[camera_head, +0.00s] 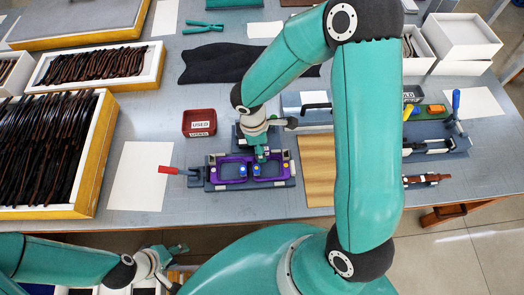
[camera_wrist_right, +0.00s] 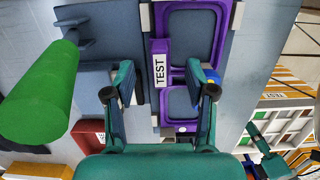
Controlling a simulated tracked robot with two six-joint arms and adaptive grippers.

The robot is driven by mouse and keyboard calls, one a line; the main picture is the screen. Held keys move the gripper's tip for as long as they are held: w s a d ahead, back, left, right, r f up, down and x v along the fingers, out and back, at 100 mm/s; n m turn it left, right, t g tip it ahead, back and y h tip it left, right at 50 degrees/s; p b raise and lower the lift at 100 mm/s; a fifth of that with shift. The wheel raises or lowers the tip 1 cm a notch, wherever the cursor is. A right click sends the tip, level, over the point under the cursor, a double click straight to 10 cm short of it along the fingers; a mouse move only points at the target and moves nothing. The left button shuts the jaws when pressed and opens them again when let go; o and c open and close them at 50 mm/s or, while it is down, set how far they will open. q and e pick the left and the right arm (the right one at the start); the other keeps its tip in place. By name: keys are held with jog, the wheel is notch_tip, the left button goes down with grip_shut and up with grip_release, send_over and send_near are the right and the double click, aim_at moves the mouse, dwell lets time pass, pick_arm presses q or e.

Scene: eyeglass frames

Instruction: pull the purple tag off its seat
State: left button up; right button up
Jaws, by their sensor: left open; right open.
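The purple tag (camera_wrist_right: 160,48) with a white TEST label stands in the right wrist view at the purple fixture (camera_wrist_right: 218,28). My right gripper (camera_wrist_right: 160,82) is open, its two fingers apart on either side of the tag's lower part. I see no finger closed on the tag. In the head view the right gripper (camera_head: 262,154) reaches down over the purple fixture (camera_head: 216,172), and the tag is hard to make out behind it. My left gripper (camera_head: 174,262) is open and empty near the table's front edge, away from the fixture.
A red-handled clamp (camera_head: 168,170) sits left of the fixture and a red USED bin (camera_head: 199,122) behind it. A green handle (camera_wrist_right: 40,105) stands close to the left finger in the wrist view. White paper (camera_head: 140,176) lies flat at left; a wooden board (camera_head: 318,168) lies right.

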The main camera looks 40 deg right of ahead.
jog(key=shift+s+d+f, duration=0.1)
jog(key=shift+f, duration=0.8)
jog(key=shift+s+d+f, duration=0.1)
jog(key=shift+f, duration=0.8)
grip_shut()
